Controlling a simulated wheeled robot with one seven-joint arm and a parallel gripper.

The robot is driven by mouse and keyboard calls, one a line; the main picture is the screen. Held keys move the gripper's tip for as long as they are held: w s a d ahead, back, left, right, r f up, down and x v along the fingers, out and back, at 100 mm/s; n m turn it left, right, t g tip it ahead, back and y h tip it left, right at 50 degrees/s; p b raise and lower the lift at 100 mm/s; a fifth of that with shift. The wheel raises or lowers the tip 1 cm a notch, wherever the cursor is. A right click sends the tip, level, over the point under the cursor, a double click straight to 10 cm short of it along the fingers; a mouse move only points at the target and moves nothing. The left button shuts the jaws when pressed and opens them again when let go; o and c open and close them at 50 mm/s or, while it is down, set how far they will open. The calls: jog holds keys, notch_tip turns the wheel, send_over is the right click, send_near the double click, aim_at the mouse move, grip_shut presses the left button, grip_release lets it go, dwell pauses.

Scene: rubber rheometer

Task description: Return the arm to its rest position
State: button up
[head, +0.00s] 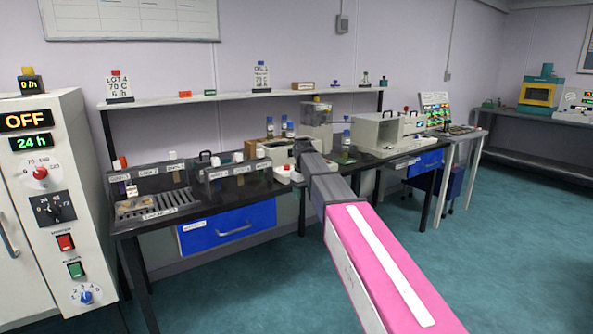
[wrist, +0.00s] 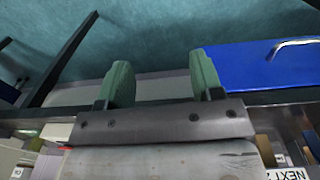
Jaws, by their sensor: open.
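My arm, pink with a white stripe, reaches from the lower right toward the bench in the head view. My gripper (wrist: 160,82) shows in the wrist view as two green fingers standing well apart with nothing between them. Behind the fingers are the bench's front edge and the teal floor. In the head view the arm's dark end is near the middle of the bench, and the fingers are hard to make out there.
The black bench (head: 205,208) holds racks, bottles and a white box-shaped instrument (head: 376,133). A blue drawer (head: 228,227) hangs under it and also shows in the wrist view (wrist: 260,66). A shelf (head: 240,97) runs above. A control cabinet (head: 45,200) stands left. Floor in front is clear.

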jog(key=s+d+f+m, duration=0.3)
jog(key=s+d+f, duration=0.5)
jog(key=s+f, duration=0.4)
jog(key=s+d+f+m, duration=0.3)
jog(key=s+d+f, duration=0.5)
jog(key=s+f, duration=0.5)
jog(key=s, duration=0.2)
jog(key=shift+s+f+m, duration=0.15)
jog(key=shift+s+m, duration=0.25)
